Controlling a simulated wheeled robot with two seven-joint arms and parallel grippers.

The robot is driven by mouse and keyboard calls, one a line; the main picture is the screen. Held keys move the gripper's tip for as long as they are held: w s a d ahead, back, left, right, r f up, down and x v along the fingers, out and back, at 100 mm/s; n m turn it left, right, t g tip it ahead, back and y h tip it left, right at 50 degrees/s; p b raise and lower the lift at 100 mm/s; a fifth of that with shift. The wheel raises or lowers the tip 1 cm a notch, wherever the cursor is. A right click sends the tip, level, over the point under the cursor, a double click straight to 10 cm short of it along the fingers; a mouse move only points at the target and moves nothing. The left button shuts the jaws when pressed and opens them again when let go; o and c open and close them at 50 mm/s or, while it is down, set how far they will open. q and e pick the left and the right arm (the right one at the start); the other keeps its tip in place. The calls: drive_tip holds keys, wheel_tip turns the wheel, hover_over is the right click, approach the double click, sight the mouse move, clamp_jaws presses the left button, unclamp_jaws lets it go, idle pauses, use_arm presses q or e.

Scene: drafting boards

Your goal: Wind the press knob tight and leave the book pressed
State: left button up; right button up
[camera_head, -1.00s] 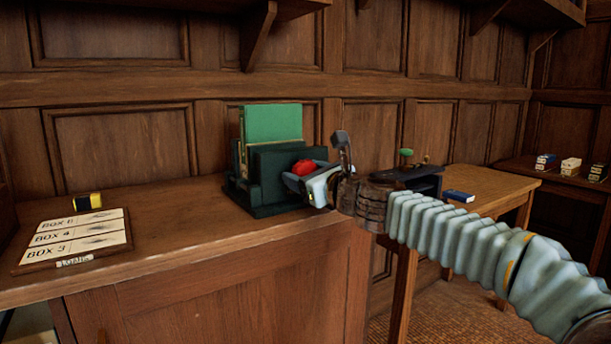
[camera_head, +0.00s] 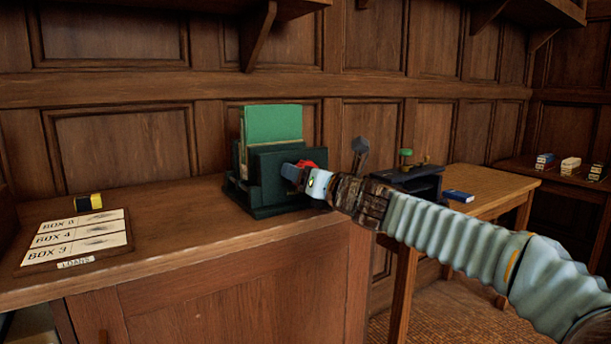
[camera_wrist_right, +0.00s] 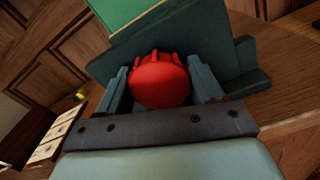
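The book press (camera_head: 265,208) is dark green and stands on the wooden counter. A lighter green book (camera_head: 272,125) stands upright in it behind the front plate. The red press knob (camera_head: 307,163) is on the press front, partly hidden by my right gripper (camera_head: 303,173) in the head view. In the right wrist view the ribbed red knob (camera_wrist_right: 158,82) sits between the two fingers of my right gripper (camera_wrist_right: 160,85). The fingers lie close along both its sides and appear to hold it. My left gripper is not in view.
A board with box cards (camera_head: 75,243) and a yellow-and-black block (camera_head: 88,202) lie at the counter's left. A lower table (camera_head: 490,187) at right holds a dark device with a green knob (camera_head: 405,155) and a blue box (camera_head: 459,196). The counter's middle is clear.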

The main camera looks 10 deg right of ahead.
drive_tip(key=o, duration=0.3)
drive_tip(key=shift+o, duration=0.2)
drive_tip(key=v, duration=0.9)
